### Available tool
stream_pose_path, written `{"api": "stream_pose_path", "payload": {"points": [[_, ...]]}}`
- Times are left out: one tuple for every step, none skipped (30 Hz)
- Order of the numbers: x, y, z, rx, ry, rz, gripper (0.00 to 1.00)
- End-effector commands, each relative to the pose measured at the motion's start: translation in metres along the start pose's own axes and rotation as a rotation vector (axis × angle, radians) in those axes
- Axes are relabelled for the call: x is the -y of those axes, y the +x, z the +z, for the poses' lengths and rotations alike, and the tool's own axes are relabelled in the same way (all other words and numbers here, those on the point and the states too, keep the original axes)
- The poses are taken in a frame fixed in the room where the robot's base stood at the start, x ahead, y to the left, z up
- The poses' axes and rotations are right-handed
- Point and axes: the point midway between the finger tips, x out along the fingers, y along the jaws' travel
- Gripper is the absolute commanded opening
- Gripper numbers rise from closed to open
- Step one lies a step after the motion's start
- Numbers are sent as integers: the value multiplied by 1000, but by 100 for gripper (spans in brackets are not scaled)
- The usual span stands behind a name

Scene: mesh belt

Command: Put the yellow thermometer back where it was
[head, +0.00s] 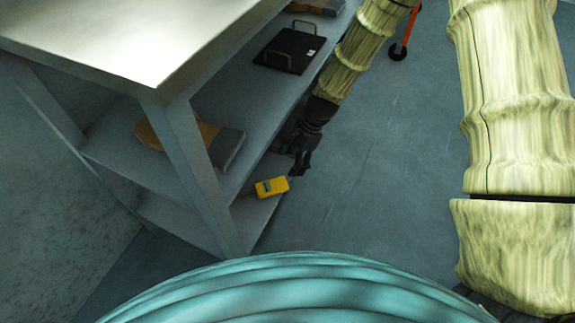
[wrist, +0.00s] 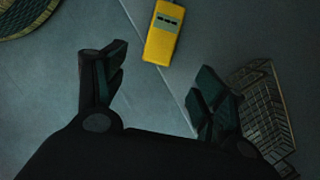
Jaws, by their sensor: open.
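The yellow thermometer (head: 272,187) appears at the front edge of the table's lowest shelf (head: 246,222) in the head view. In the wrist view the thermometer (wrist: 161,38) lies ahead of the fingers at the top of the picture, its grey display showing and its far end near the picture's top edge. A pale edge line runs close along its left side. My gripper (head: 299,168) is just above and right of the thermometer in the head view. In the wrist view my gripper (wrist: 160,66) has its fingers spread wide, with nothing between them.
The middle shelf (head: 226,108) above holds a brown-and-grey item (head: 225,148) and a black tray with handles (head: 289,51). In the wrist view a mesh item (wrist: 262,105) lies beside the right finger and a woven item (wrist: 28,14) at top left. Open floor (head: 385,170) is right of the table.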

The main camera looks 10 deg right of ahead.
Motion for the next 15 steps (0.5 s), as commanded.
{"api": "stream_pose_path", "payload": {"points": [[0, -7, 0, 0, 0, 0, 70], [0, -9, 0, 0, 0, 1, 70], [-1, -11, 0, 1, 0, 1, 70], [-1, -13, 0, 1, 0, 1, 70], [-1, -14, 1, 1, 0, 1, 70], [-1, -15, 0, 1, 0, 1, 70], [0, -16, 0, 1, 0, 1, 70], [-1, -16, 0, 1, 1, 1, 70], [-1, -16, 0, 1, 1, 1, 70], [-1, -16, 0, 1, 1, 1, 70], [-1, -16, 0, 1, 0, 2, 70], [-2, -14, -1, -2, -4, 3, 70], [-5, -12, -2, -6, -11, 4, 70], [-9, -8, -4, -12, -22, 6, 70], [-17, -1, -8, -24, -46, 11, 70]]}}
